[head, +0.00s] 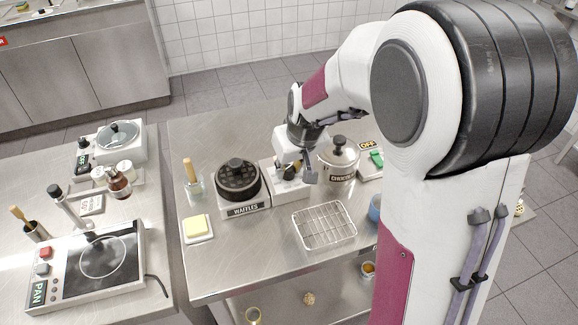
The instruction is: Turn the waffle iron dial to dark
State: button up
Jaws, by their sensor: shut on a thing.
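The waffle iron (243,209) stands on the steel table in the head view. It has a round black lid (237,181) that is closed, and a front label reading WAFFLES. A white control box (290,195) adjoins it on the right. My gripper (297,174) reaches down over this box and is shut on the dial there. The fingers hide most of the dial, so its setting and marks cannot be read.
A wire cooling rack (324,226) lies in front on the right. A chocolate pot (339,162) stands close right of my gripper. Butter on a dish (198,228) and a jar with a brush (193,185) stand left. The table's front left is clear.

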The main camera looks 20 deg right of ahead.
dwell(0.4)
jog(key=o, duration=1.1)
jog(key=shift+r, duration=0.1)
jog(key=v, duration=1.1)
jog(key=shift+s+r, duration=0.15)
jog(key=shift+r, duration=0.25)
